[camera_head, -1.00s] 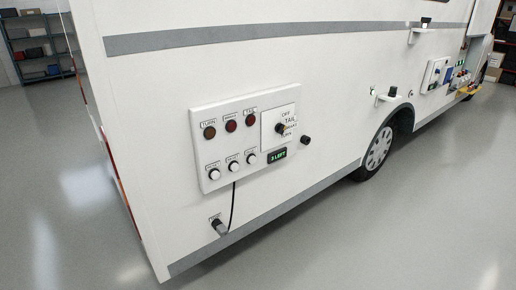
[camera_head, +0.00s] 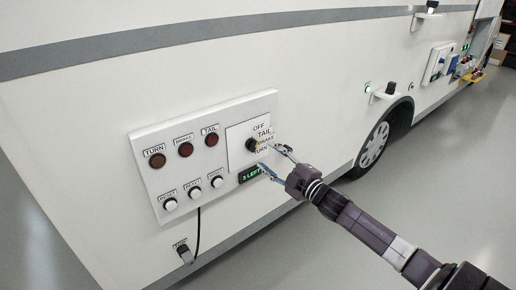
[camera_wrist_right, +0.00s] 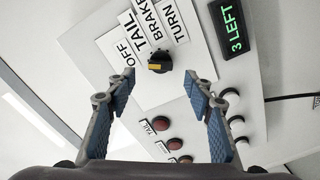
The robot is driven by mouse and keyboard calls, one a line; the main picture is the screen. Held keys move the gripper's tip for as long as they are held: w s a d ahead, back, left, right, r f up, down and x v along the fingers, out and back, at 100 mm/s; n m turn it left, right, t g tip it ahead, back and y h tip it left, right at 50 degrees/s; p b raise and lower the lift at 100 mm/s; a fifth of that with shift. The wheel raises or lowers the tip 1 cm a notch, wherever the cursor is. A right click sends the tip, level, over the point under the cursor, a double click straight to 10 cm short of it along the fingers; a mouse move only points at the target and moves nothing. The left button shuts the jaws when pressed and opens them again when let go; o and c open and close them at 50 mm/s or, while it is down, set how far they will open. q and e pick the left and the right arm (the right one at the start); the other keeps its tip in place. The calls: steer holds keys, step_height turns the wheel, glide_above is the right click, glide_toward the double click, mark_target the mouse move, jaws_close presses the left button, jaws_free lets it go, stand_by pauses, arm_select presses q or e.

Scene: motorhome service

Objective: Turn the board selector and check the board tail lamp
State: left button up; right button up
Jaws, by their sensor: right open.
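The board (camera_head: 140,150) is a white panel on the vehicle's side. Its selector (camera_head: 251,145) is a dark knob beside the labels OFF, TAIL, BRAKE and TURN; in the wrist view the knob (camera_wrist_right: 160,62) shows a yellow mark, but I cannot tell which label it indicates. The tail lamp (camera_head: 211,139) is dark red and looks unlit; it also shows in the wrist view (camera_wrist_right: 160,124). My right gripper (camera_head: 268,157) is open in front of the knob. In the wrist view its fingers (camera_wrist_right: 158,80) are either side of the knob, apparently not touching it. My left gripper is out of view.
A turn lamp (camera_head: 157,160), a brake lamp (camera_head: 185,149) and white buttons (camera_head: 193,193) share the board. A green display (camera_head: 250,174) reads 3 LEFT. A cable runs to a plug (camera_head: 184,254) below. A wheel (camera_head: 374,146) and small shelf (camera_head: 388,96) are to the right.

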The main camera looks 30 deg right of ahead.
mark_target(253, 145)
steer(key=shift+w+a+f+p, duration=0.1)
steer(key=shift+w+p, duration=0.1)
steer(key=shift+w, duration=1.45)
steer(key=shift+w+f+p, duration=0.1)
steer(key=shift+w+p, duration=0.1)
steer(key=shift+w, duration=1.4)
steer(key=shift+c, duration=0.7)
steer(key=c, duration=1)
